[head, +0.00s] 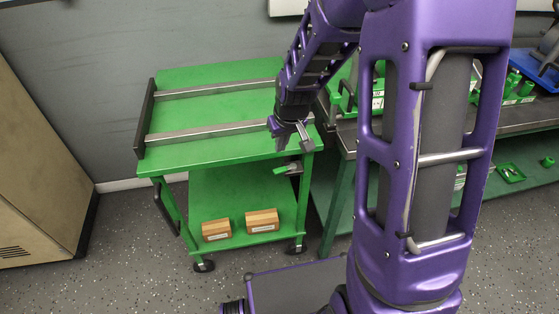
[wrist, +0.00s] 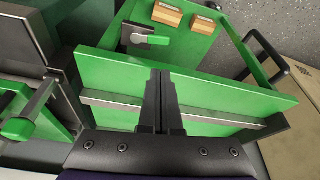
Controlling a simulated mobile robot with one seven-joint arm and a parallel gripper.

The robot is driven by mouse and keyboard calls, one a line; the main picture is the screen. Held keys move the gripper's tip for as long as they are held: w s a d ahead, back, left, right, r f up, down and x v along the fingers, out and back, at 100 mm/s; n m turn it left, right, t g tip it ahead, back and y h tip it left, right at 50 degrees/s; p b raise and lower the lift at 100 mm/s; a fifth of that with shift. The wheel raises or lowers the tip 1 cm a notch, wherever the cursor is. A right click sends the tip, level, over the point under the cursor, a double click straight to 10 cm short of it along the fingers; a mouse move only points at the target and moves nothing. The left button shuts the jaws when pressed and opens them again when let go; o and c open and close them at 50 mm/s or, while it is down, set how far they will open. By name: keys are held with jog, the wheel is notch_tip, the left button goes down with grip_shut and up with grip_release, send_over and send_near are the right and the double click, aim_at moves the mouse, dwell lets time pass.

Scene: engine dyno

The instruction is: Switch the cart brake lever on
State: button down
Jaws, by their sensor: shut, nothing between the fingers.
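The green cart (head: 217,123) stands against the wall, with two metal rails across its top. The cart brake lever (head: 286,169) is a green handle on a metal mount at the cart's right front, below the top. In the wrist view the lever (wrist: 152,40) lies sideways on its grey plate, its green grip pointing right. My gripper (head: 293,147) is over the cart top's right edge, above the lever and apart from it. In the wrist view my gripper (wrist: 162,73) is shut and empty, its fingers over the green top.
Two wooden blocks (head: 262,221) (head: 216,230) sit on the cart's lower shelf. A workbench (head: 525,118) stands close on the cart's right. A beige cabinet (head: 35,170) is at the left. The floor in front of the cart's left side is clear.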

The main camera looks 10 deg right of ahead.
aim_at(285, 169)
jog(key=b+x, duration=0.1)
jog(key=x, duration=0.9)
jog(key=shift+b, duration=0.4)
